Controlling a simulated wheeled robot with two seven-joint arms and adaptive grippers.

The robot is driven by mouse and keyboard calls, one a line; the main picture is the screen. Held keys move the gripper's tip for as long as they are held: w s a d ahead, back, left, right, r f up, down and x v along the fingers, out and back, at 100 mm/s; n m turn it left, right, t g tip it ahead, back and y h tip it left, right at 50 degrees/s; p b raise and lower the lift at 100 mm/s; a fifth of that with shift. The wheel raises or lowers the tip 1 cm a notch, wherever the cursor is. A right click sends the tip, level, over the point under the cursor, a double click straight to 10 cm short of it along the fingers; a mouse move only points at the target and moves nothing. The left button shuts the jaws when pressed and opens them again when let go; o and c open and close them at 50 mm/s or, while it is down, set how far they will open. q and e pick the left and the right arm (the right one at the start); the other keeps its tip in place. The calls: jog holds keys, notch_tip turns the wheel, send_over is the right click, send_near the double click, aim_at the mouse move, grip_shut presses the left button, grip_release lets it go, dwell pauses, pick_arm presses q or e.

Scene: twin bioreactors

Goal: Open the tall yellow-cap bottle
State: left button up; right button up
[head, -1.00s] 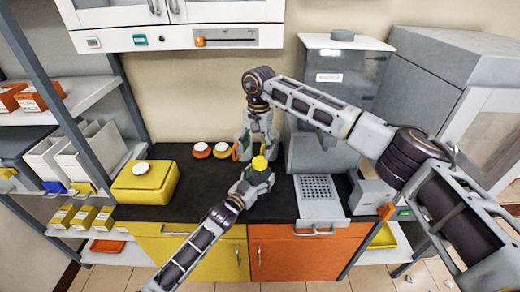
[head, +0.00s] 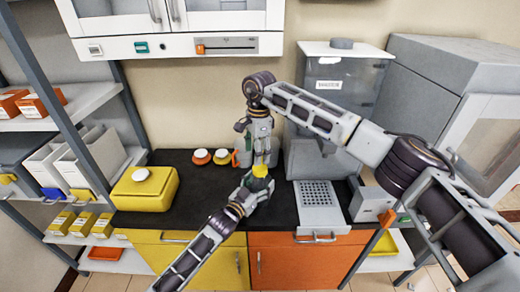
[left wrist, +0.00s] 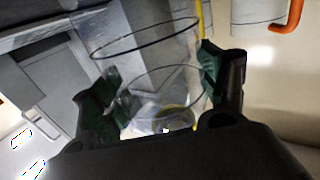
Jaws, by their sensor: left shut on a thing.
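The tall bottle's yellow cap (head: 260,170) shows in the head view above the black counter, between my two grippers. My left gripper (head: 257,186) reaches up from below and is shut on the bottle just under the cap; its fingers hide most of the body. In the left wrist view the clear bottle (left wrist: 160,85) lies between the green finger pads, with some yellow near its lower end. My right gripper (head: 262,152) points down from above, right over the cap. Its fingers are small and overlapped here, so I cannot tell whether they touch the cap or are closed.
A yellow box (head: 146,187) with a white knob stands at the counter's left. Two small white-topped pots (head: 201,156) sit at the back. A perforated grey tray (head: 318,195) lies to the right. The black counter (head: 200,190) is clear between the box and my left gripper.

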jog(key=m, duration=0.5)
jog(key=shift+d+r, duration=0.1)
jog(key=shift+r, duration=0.05)
jog(key=m, duration=0.5)
jog(key=shift+w+r+m, duration=0.1)
jog(key=shift+m, duration=0.2)
jog(key=m, duration=0.5)
jog(key=shift+d, duration=0.15)
jog(key=m, duration=0.5)
jog(key=shift+w+d, duration=0.1)
jog(key=m, duration=0.4)
jog(key=shift+m, duration=0.3)
jog(key=m, duration=0.5)
jog(key=shift+d, duration=0.1)
jog(key=m, duration=0.5)
jog(key=shift+m, duration=2.7)
